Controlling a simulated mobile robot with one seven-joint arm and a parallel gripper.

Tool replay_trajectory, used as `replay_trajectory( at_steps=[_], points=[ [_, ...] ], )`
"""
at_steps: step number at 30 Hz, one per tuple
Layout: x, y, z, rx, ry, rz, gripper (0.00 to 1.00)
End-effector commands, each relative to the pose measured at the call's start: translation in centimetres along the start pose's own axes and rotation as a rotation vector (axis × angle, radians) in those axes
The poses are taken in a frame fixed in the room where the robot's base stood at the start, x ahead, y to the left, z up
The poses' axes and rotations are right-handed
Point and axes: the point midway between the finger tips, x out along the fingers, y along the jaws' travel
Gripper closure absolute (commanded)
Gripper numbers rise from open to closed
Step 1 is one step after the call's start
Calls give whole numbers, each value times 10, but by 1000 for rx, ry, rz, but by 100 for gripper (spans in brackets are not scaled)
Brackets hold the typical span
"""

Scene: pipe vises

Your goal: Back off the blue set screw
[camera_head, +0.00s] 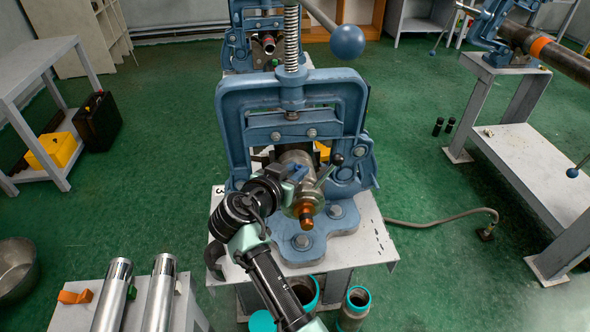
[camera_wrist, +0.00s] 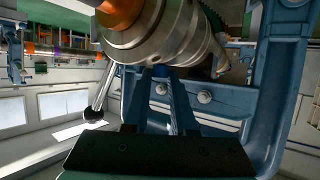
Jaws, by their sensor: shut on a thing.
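A blue pipe vise (camera_head: 292,100) stands on a light grey table and holds a metal cylindrical fitting (camera_head: 303,198) with an orange-brown tip. The fitting also fills the top of the wrist view (camera_wrist: 165,32). My gripper (camera_head: 296,174) reaches the fitting's left side from the front. In the wrist view its two fingers (camera_wrist: 164,82) come together just at the fitting's surface. The small blue set screw (camera_wrist: 160,70) shows between the fingertips, against the fitting, and the gripper is shut on it. Most of the screw is hidden by the fingers.
A lever with a black ball (camera_head: 337,160) sticks out right of the fitting, and its ball is close in the wrist view (camera_wrist: 92,113). The vise's large blue handle ball (camera_head: 347,42) hangs above. Teal-rimmed pipes (camera_head: 355,304) stand below the table's front. Metal tubes (camera_head: 160,292) lie at front left.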

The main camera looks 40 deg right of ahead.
Motion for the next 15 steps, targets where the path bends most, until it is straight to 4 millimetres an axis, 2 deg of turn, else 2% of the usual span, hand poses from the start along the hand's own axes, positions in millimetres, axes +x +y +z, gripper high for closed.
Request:
replay_trajectory(
  at_steps=[15],
  points=[
    [0,2,1,-23,-3,-57,100]
  ],
)
